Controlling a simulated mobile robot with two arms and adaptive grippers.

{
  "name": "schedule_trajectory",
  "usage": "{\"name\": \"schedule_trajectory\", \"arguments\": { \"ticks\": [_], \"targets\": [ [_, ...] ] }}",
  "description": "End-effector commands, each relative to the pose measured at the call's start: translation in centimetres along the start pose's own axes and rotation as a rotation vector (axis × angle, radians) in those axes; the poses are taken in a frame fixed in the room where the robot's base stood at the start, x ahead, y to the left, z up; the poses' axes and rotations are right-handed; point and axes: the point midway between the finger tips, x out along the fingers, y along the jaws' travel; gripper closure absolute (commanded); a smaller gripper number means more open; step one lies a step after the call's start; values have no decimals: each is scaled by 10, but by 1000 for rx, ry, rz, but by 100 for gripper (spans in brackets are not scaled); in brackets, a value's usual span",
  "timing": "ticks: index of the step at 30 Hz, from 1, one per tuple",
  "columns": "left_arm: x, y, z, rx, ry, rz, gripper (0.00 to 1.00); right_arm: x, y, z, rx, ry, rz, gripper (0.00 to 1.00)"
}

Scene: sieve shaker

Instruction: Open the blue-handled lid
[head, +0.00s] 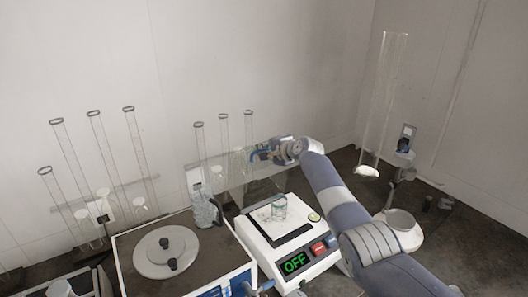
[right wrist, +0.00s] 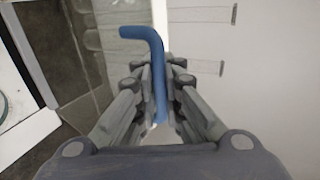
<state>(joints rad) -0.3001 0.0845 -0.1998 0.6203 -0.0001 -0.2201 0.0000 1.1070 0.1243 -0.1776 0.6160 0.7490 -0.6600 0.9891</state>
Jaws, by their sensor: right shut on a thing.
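My right gripper (head: 264,153) is behind the white scale, at the end of the arm coming in from the right. In the right wrist view the gripper (right wrist: 158,92) is shut on a bent blue handle (right wrist: 150,40), whose upper end sticks out above the fingers and bends left. The handle's lower part lies between the fingers. The lid itself is hard to make out; a faint see-through panel shows near the gripper in the head view, and I cannot tell its exact outline or how far it is open. My left gripper is not seen.
Several tall glass tubes line the back wall.

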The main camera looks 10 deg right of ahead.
Motion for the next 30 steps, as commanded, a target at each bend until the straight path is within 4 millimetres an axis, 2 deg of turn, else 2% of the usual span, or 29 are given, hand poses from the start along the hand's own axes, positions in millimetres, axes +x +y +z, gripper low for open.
{"name": "schedule_trajectory", "arguments": {
  "ticks": [3,23,24,30],
  "targets": [
    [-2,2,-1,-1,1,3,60,1,-5,0,-2,1,21,100],
    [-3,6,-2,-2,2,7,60,3,-4,-1,-2,2,50,100],
    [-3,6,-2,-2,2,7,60,3,-4,-1,-2,2,50,85],
    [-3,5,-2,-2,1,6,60,3,-2,0,-1,1,53,83]
  ]
}}
